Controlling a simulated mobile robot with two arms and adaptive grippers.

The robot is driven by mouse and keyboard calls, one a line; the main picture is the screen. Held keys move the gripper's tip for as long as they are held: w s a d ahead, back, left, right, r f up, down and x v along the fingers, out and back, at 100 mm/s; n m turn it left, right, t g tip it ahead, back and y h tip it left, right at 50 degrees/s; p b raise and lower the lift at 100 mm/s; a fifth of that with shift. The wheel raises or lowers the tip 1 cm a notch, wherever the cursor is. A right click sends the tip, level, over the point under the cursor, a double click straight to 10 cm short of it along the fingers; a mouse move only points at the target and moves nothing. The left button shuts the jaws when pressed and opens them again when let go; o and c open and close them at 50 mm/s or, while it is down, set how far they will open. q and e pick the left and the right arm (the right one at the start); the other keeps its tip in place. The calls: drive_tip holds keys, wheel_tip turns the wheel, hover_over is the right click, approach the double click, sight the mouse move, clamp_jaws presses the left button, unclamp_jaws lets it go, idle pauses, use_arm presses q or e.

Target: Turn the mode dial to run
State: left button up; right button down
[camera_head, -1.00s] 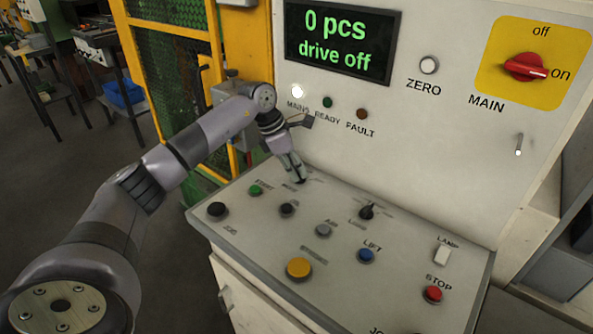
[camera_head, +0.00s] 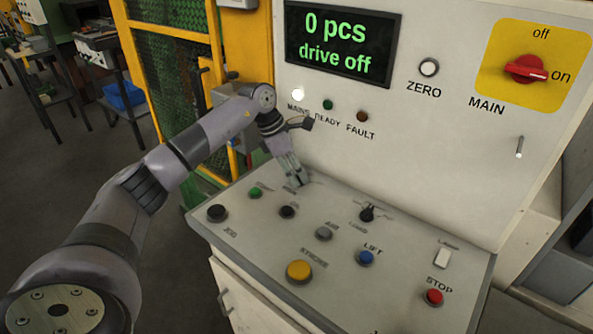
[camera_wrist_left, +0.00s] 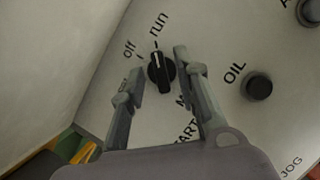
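The mode dial (camera_wrist_left: 161,72) is a small black knob with a white pointer line, seen in the left wrist view. Its pointer faces the upper side, close to the tick by the "run" label (camera_wrist_left: 158,25); the "off" label (camera_wrist_left: 130,48) is to the left. My left gripper (camera_wrist_left: 160,68) is open, with one finger on each side of the dial and small gaps visible; contact cannot be made out. In the head view my left gripper (camera_head: 298,181) is low at the panel's back left and mostly hides the dial. My right gripper is not in view.
The sloped panel holds a green start button (camera_head: 256,192), black oil button (camera_head: 287,211), black jog button (camera_head: 217,213), yellow stroke button (camera_head: 299,271) and red stop button (camera_head: 434,297). The display (camera_head: 341,42) reads "0 pcs, drive off". The red main switch (camera_head: 526,68) points to on.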

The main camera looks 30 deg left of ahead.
use_arm(q)
drive_tip(key=shift+r, duration=0.15)
drive_tip(key=v, duration=1.1)
drive_tip(key=shift+r, duration=0.3)
drive_tip(key=shift+s+r, duration=0.1)
